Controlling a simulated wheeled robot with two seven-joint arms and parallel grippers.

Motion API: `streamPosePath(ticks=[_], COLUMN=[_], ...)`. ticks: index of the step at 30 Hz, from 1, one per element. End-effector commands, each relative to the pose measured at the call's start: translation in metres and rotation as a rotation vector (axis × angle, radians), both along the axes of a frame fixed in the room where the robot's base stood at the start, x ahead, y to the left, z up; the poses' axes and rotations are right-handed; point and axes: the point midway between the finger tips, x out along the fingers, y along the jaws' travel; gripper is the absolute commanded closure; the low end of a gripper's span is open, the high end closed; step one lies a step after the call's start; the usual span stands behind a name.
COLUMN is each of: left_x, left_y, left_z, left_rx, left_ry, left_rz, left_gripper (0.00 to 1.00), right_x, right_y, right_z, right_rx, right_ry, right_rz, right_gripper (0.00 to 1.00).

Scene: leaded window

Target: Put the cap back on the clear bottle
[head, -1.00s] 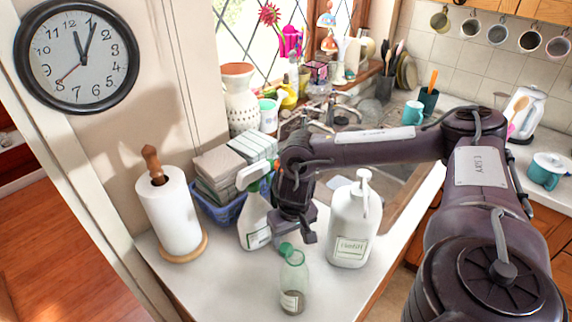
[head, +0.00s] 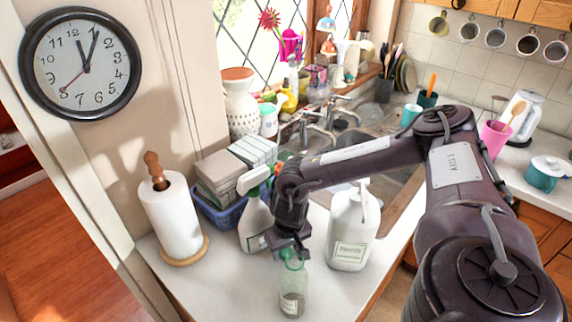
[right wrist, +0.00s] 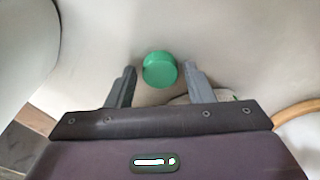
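The clear bottle (head: 292,290) stands upright near the front of the white counter, with a label low on its side. The green cap (right wrist: 160,70) shows as a round disc in the right wrist view. In the head view it appears at the bottle's mouth, partly hidden by my gripper; I cannot tell whether it is seated. My right gripper (head: 289,250) is right above the bottle top. In the right wrist view its fingers (right wrist: 160,76) are open on either side of the cap, with a small gap at each side. My left gripper is not in view.
A white pump bottle (head: 351,235) stands close on the right, and a spray bottle (head: 255,225) close behind on the left. A paper towel roll (head: 172,215) and a blue basket (head: 218,212) stand further left. The counter's front left is clear.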

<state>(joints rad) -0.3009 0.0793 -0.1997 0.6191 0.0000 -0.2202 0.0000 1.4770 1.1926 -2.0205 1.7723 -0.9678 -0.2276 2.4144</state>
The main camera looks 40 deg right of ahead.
Motion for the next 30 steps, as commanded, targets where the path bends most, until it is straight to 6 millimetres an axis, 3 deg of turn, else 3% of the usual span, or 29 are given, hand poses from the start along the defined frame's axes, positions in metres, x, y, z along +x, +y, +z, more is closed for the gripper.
streamPosePath(ticks=[1, 7, 17, 22, 26, 30], left_x=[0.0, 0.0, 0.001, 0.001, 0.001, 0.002], left_y=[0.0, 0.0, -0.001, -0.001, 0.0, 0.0], left_z=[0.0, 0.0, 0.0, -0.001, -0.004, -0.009], left_rx=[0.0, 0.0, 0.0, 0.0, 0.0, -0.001], left_ry=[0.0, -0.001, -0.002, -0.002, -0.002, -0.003], left_rz=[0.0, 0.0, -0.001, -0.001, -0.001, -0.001], left_gripper=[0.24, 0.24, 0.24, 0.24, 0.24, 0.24], right_x=[0.0, 0.0, 0.0, 0.001, 0.0, 0.001], right_y=[0.0, 0.0, 0.0, 0.0, 0.0, 0.0], right_z=[0.0, 0.0, 0.001, 0.011, 0.03, 0.067], right_rx=[0.0, 0.0, 0.0, 0.002, 0.001, 0.002], right_ry=[0.0, 0.0, 0.0, -0.002, -0.004, -0.007], right_rz=[0.0, 0.0, 0.0, -0.001, -0.002, -0.001], right_gripper=[0.59, 0.85, 0.86, 0.86, 0.86, 0.86])
